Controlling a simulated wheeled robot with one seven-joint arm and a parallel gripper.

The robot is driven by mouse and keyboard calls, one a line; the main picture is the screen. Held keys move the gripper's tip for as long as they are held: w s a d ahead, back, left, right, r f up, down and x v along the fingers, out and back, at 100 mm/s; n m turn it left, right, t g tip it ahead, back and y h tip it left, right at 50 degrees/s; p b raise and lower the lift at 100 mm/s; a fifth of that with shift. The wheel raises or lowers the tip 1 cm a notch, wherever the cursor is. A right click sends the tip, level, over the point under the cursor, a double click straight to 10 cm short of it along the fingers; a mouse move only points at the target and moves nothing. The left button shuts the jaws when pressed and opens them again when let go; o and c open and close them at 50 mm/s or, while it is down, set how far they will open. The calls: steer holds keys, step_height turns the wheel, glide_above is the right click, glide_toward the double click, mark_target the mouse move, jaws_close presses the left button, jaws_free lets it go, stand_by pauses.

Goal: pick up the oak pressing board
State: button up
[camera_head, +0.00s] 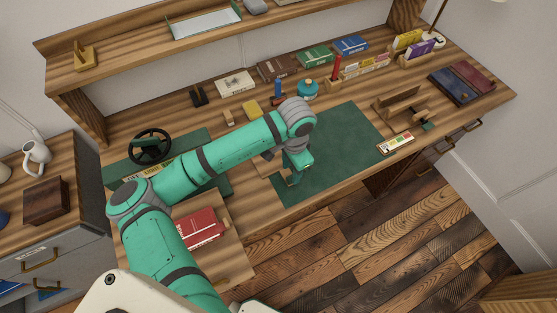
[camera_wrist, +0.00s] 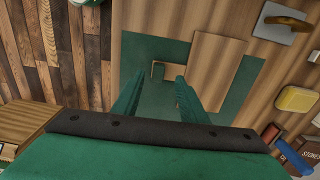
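The oak pressing board is a flat, pale brown rectangle (camera_wrist: 218,65) in the wrist view. It lies on the green mat (camera_wrist: 244,80), up and to the right between and beyond my fingers. My right-hand finger hides part of its lower edge. In the head view the board (camera_head: 264,166) shows only in part at the mat's left end, beside my arm. My gripper (camera_wrist: 158,88) is open, its two green fingers apart, with mat visible between them. In the head view my gripper (camera_head: 291,180) is low over the mat's left part. Contact with the board cannot be told.
A black-wheeled press (camera_head: 150,147) stands to the left. A red book (camera_head: 200,228) lies near the front. A yellow block (camera_head: 251,107), a blue jar (camera_head: 307,88) and several books stand behind. The mat's middle (camera_head: 340,145) is clear.

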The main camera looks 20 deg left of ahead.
mark_target(291, 178)
step_height(291, 178, down, 2)
steer(key=shift+s+f, duration=0.1)
steer(key=shift+f, duration=0.1)
steer(key=shift+d+f, duration=0.25)
steer(key=shift+f, duration=0.15)
steer(key=shift+a, duration=0.1)
jaws_close()
steer(key=shift+r, duration=0.2)
